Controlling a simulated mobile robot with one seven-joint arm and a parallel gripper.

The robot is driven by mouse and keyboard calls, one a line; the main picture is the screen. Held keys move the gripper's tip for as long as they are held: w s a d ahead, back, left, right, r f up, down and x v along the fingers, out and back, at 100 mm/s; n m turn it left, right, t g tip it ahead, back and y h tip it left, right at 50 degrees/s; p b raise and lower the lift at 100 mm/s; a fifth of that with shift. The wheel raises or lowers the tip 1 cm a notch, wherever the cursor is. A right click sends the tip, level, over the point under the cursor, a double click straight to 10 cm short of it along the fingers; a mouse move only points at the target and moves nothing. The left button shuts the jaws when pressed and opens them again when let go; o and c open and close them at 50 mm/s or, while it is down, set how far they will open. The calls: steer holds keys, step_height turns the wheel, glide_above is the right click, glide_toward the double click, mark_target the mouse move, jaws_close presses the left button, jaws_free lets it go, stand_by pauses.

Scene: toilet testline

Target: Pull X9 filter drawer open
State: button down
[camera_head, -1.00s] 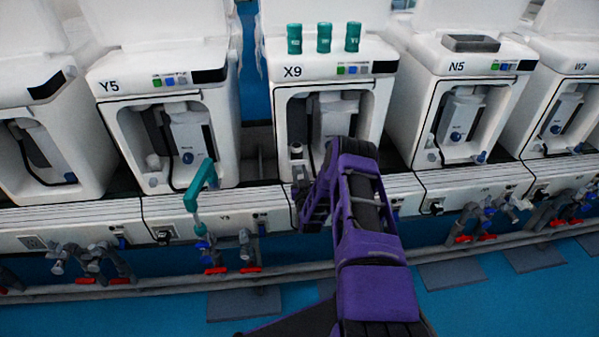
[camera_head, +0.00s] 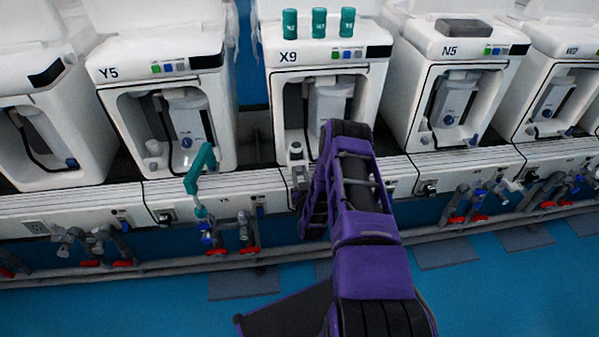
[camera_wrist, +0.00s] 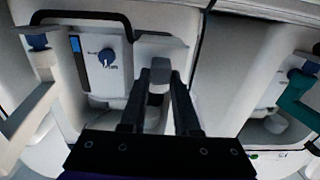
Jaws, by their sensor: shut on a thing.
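The X9 machine (camera_head: 290,72) is the white unit in the middle of the head view, with an open front bay. A pale grey knob (camera_head: 296,150) stands at the bay's lower left. In the wrist view, my gripper (camera_wrist: 160,76) is shut on a small grey handle (camera_wrist: 158,84) between its two dark fingertips. I take this handle to be on the X9 filter drawer, but its label does not show. In the head view my purple arm covers the bay's lower right and hides the fingertips. How far the drawer stands out cannot be told.
Three teal cylinders (camera_head: 319,23) stand on top of X9. The Y5 machine (camera_head: 104,88) is to the left and N5 (camera_head: 449,68) to the right. A teal lever (camera_head: 200,178) stands in front of Y5. Pipes with red valves (camera_head: 234,251) run along the front.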

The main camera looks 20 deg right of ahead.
steer(key=c, duration=0.6)
jaws_free()
steer(key=shift+c, duration=0.2)
steer(key=shift+s, duration=0.1)
steer(key=p+v, duration=0.2)
steer(key=v, duration=1.5)
steer(key=shift+r, duration=0.1)
